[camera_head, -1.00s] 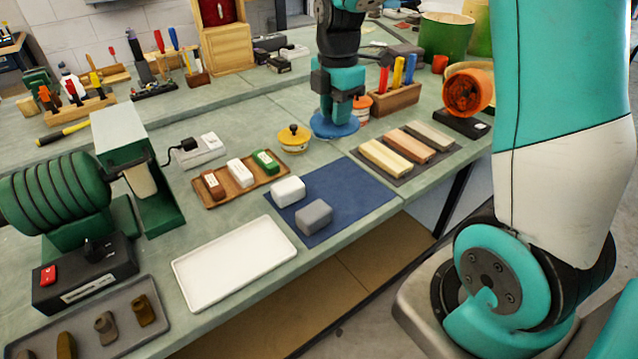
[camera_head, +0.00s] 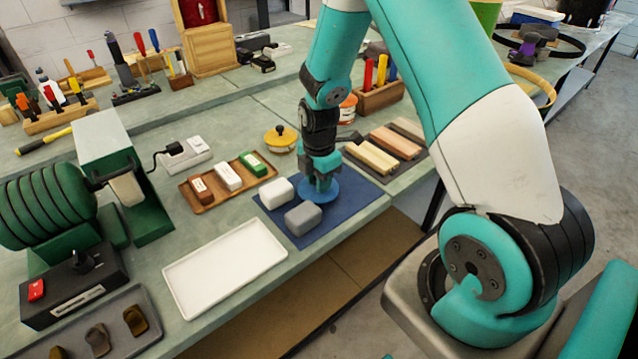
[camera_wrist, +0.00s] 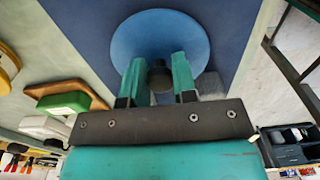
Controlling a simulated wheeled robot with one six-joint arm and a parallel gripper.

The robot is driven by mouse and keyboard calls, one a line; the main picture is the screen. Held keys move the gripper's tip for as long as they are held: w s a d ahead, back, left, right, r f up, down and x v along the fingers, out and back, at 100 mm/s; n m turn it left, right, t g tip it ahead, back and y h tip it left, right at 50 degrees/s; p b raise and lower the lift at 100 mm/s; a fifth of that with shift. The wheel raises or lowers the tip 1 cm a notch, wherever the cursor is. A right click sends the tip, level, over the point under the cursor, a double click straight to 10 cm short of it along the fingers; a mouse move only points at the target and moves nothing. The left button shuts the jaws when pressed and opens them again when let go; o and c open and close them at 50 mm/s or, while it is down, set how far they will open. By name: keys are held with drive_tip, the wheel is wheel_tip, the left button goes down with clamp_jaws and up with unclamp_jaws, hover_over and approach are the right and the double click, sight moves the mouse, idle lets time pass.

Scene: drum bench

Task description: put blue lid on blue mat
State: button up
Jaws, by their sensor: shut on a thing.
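The blue lid (camera_head: 322,190) is a round disc with a dark knob (camera_wrist: 159,75). My gripper (camera_head: 321,176) is shut on the knob, its teal fingers on either side of it in the wrist view (camera_wrist: 158,78). The lid is over the dark blue mat (camera_head: 350,204), just right of the white and grey blocks. It looks level and low; I cannot tell whether it touches the mat. The mat also shows behind the lid in the wrist view (camera_wrist: 88,22).
A white block (camera_head: 277,192) and a grey block (camera_head: 303,218) sit on the mat's left part. A wooden tray (camera_head: 208,203) of small blocks, a yellow-lidded tin (camera_head: 281,139), a white tray (camera_head: 226,268) and several wooden bars (camera_head: 370,157) stand around. The mat's right part is clear.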

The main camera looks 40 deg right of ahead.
drive_tip(key=shift+f, duration=0.9)
drive_tip(key=shift+f, duration=0.2)
drive_tip(key=o, duration=0.9)
drive_tip(key=shift+r, duration=0.1)
